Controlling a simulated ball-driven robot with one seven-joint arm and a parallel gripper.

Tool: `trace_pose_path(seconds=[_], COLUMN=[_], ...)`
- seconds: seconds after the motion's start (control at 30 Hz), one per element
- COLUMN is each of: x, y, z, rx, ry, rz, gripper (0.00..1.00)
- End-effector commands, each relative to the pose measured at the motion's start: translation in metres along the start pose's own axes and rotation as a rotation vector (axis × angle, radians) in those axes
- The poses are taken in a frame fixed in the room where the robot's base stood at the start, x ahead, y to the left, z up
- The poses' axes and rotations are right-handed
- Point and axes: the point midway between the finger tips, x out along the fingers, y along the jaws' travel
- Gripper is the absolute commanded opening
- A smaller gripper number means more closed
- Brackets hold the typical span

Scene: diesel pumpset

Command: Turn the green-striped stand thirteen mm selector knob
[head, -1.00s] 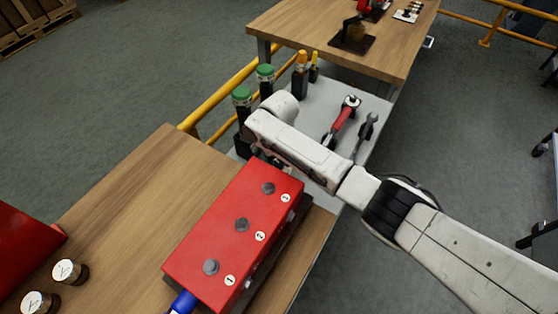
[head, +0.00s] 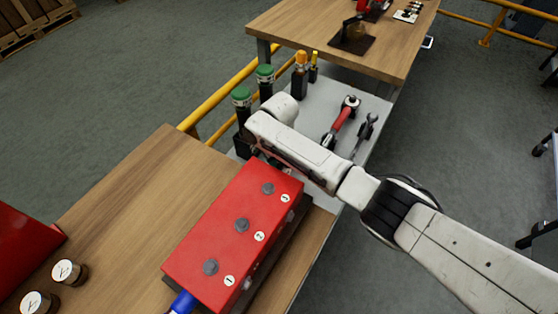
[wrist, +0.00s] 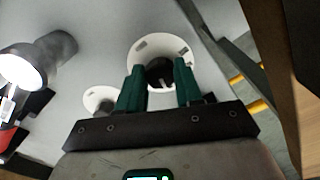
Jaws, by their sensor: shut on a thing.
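A dark round knob (wrist: 160,73) with a pale pointer mark sits at the centre of a white dial plate (wrist: 174,48) in the wrist view. My gripper (wrist: 159,78) has its two green fingers on either side of this knob and is shut on it. I cannot see a green stripe on its stand. In the head view my gripper is mostly hidden under my white wrist, just beyond the red box, and the knob is hidden there.
A smaller white disc (wrist: 101,98) with a grey knob is beside the dial. In the head view, a red box (head: 210,235) with several knobs stands on the near wooden table (head: 135,205). Green-topped black posts (head: 265,75), a red-handled tool (head: 341,121) and a wrench (head: 362,133) are close by.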

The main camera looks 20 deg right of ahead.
Motion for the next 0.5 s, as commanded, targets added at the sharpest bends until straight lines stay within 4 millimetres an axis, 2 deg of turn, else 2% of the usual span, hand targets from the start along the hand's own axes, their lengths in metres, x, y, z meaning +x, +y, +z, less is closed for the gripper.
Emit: trace_pose_path(seconds=[0.27,0.5], x=[0.0002,0.0006], y=[0.0,-0.0004], z=[0.0003,0.0006], rx=[-0.041,-0.184], ry=[-0.001,-0.002], rz=[-0.001,-0.002], gripper=[0.04,0.04])
